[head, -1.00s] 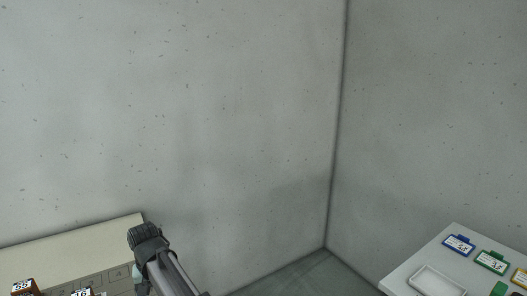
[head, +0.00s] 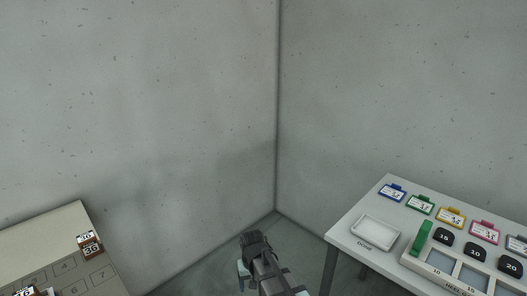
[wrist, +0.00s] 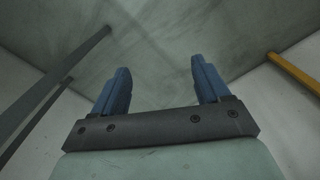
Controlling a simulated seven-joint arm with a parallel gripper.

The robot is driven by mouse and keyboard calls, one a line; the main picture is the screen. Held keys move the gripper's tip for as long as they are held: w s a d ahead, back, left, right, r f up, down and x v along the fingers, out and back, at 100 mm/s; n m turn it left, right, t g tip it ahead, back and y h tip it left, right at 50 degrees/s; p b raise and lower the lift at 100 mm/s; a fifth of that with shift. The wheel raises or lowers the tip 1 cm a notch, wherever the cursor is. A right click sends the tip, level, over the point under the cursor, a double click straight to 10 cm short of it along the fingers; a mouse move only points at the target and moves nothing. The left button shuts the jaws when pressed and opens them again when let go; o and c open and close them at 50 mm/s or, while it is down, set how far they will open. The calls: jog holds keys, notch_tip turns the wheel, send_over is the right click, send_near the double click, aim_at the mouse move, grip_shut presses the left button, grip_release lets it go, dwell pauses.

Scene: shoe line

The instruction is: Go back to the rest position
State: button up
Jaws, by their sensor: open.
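My gripper (wrist: 156,88) shows in the wrist view with its two blue fingers wide apart and nothing between them. Bare grey floor lies beyond the fingers. In the head view my arm rises at the bottom centre, between the two tables; the fingertips are hidden there.
At the right stands a white table (head: 345,232) with a white tray (head: 376,233), a green block (head: 422,238), dark numbered pieces in a rack and several coloured tags. At the lower left is a beige table (head: 50,228) with numbered squares and boxes (head: 89,245). Grey walls meet behind.

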jog(key=s+d+f+m, duration=0.1)
jog(key=s+d+f, duration=0.1)
jog(key=d, duration=0.5)
jog(key=s+d+f+m, duration=0.1)
jog(key=s+d+f, duration=0.15)
jog(key=d, duration=0.45)
jog(key=s+d+f+m, duration=0.1)
jog(key=s+d+f, duration=0.15)
jog(key=d, duration=0.45)
jog(key=s+f+g, duration=0.3)
jog(key=s+f, duration=0.7)
jog(key=s, duration=0.4)
jog(key=s+f+g, duration=0.3)
jog(key=s+f, duration=0.7)
jog(key=s, duration=0.4)
jog(key=shift+s+a+f+g, duration=0.2)
jog(key=shift+f+g, duration=0.05)
jog(key=shift+g, duration=0.05)
